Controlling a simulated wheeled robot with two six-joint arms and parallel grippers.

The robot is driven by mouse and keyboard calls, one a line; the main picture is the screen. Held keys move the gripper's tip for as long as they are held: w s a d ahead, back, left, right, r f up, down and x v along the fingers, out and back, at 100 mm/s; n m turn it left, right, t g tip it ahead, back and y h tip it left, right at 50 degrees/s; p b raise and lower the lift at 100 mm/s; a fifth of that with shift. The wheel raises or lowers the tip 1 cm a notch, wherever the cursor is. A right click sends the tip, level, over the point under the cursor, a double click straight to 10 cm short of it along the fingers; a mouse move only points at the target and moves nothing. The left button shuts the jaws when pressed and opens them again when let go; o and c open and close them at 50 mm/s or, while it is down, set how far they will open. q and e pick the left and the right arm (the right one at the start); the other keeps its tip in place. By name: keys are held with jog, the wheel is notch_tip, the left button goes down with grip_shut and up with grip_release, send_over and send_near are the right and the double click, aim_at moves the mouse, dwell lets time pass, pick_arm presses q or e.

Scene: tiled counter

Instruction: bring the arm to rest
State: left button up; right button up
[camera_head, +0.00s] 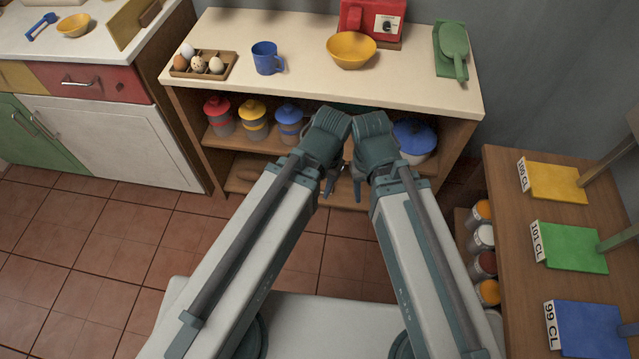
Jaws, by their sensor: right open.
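My two arms reach forward from the bottom of the view, side by side and close together in front of the shelf unit. My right gripper (360,184) hangs below its wrist at the middle of the view, open, with nothing seen in it. My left gripper (329,184) hangs just left of it, pointing down. Its fingertips are small and partly hidden by its own wrist, so its jaws are unclear. Both wrists are almost touching and cover part of the lower shelves.
Lidded jars and a blue-lidded pot (415,138) stand below. A wooden table (510,205) is right; tiled floor is clear left.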

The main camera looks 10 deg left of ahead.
notch_tip(320, 180, up, 13)
jog(key=p, duration=1.2)
jog(key=shift+f+p, duration=0.2)
jog(key=shift+p, duration=0.1)
